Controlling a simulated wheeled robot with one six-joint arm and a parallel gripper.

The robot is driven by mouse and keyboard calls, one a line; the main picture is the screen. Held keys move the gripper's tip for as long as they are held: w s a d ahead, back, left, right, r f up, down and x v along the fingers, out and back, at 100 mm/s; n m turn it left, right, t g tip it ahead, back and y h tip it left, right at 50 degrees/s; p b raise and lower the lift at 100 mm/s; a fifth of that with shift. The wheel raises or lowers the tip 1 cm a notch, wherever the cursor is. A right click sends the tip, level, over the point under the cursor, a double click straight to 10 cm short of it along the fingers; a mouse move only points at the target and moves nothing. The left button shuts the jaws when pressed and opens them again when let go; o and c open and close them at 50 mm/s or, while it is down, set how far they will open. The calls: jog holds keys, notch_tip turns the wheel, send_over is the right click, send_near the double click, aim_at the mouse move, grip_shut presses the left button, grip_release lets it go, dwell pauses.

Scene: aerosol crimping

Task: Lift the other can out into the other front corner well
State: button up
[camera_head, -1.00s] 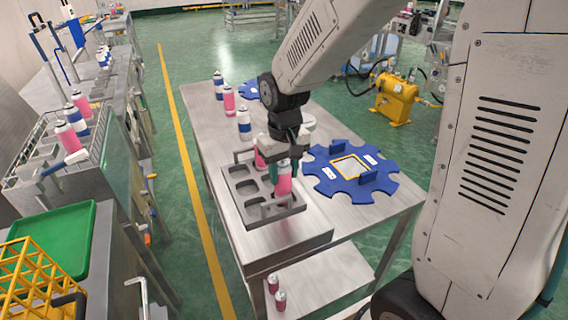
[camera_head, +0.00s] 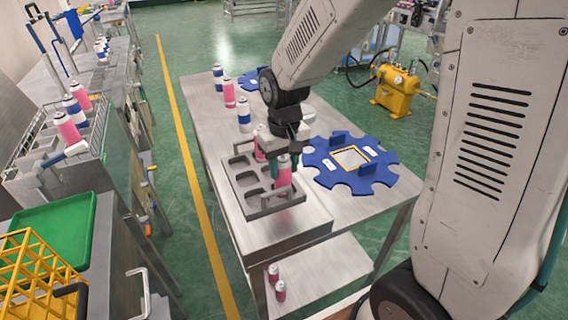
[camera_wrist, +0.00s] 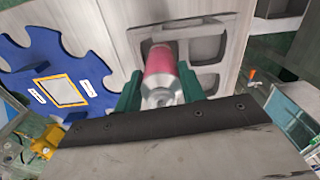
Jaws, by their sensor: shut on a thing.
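A grey metal tray with several wells (camera_head: 240,187) stands on the steel table. My gripper (camera_head: 284,164) is shut on a pink can (camera_head: 284,177) over the tray's front right part, with one teal finger on each side. The can looks nearly upright; I cannot tell whether its base is inside the well or just above it. In the wrist view the can (camera_wrist: 159,62) shows between the fingers, its silver top towards the camera. The wells at left look empty.
A blue notched plate (camera_head: 324,178) with upright tabs lies right of the tray. White-blue cans (camera_head: 244,121) and a pink can (camera_head: 229,96) stand behind the tray. Small pink cans (camera_head: 280,291) are on the lower shelf. The table front is clear.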

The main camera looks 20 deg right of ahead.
jog(key=shift+f, duration=0.1)
jog(key=o, duration=1.3)
notch_tip(320, 180, up, 8)
jog(key=shift+f, duration=0.1)
jog(key=s+d+r, duration=0.1)
jog(key=s+r, duration=0.2)
jog(key=s, duration=0.8)
jog(key=s+d+r+t, duration=0.1)
jog(key=s+r, duration=0.3)
jog(key=s, duration=0.7)
jog(key=shift+d+r+m, duration=0.3)
jog(key=shift+d+m, duration=0.1)
jog(key=shift+d, duration=0.15)
